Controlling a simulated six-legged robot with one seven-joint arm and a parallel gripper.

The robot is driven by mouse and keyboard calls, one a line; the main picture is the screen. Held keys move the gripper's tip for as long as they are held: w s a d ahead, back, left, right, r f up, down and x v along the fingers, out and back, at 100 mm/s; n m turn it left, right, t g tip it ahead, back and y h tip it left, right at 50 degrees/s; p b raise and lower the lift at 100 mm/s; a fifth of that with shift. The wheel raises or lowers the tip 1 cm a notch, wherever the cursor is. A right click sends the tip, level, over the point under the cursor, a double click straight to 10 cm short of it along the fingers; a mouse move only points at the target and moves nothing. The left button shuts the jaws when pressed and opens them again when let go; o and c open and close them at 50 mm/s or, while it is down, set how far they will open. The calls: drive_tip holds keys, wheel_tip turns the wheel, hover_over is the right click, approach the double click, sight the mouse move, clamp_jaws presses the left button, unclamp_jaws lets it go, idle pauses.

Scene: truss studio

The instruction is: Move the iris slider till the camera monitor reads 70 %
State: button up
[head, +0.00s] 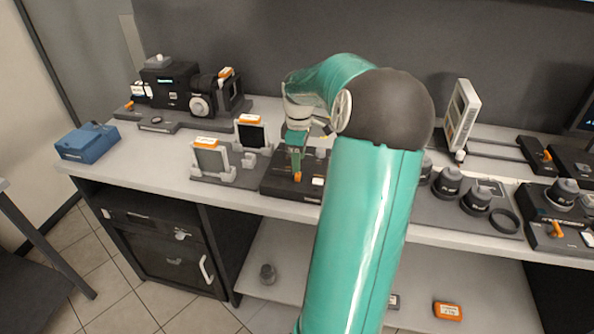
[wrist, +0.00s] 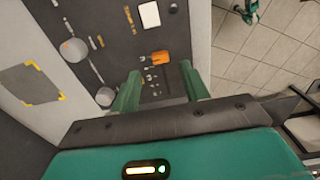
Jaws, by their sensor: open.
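A dark control box (head: 275,183) sits at the front edge of the bench, with an orange slider knob (head: 297,177) on it. My gripper (head: 296,153) is above this box, fingers pointing down, close to the knob. In the wrist view the orange knob (wrist: 155,58) stands on the dark panel (wrist: 110,25), just beyond the tips of my open gripper (wrist: 160,71). The fingers are apart with nothing held. I cannot tell whether they touch the knob. The camera (head: 170,85) stands at the back left with a small lit display; its reading is too small to make out.
Two framed filters (head: 212,158) stand left of the box. A blue case (head: 87,142) lies at the left end. A white-framed panel (head: 461,116) stands right of my arm, with lenses (head: 447,181) before it. Other orange levers (head: 557,229) are at the right. My arm hides the bench middle.

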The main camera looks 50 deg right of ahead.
sight(297, 175)
wheel_tip(297, 175, down, 5)
drive_tip(key=shift+w+f, duration=0.1)
drive_tip(key=shift+f, duration=0.05)
drive_tip(key=shift+c, duration=0.3)
clamp_jaws()
drive_tip(key=shift+w+a, duration=0.1)
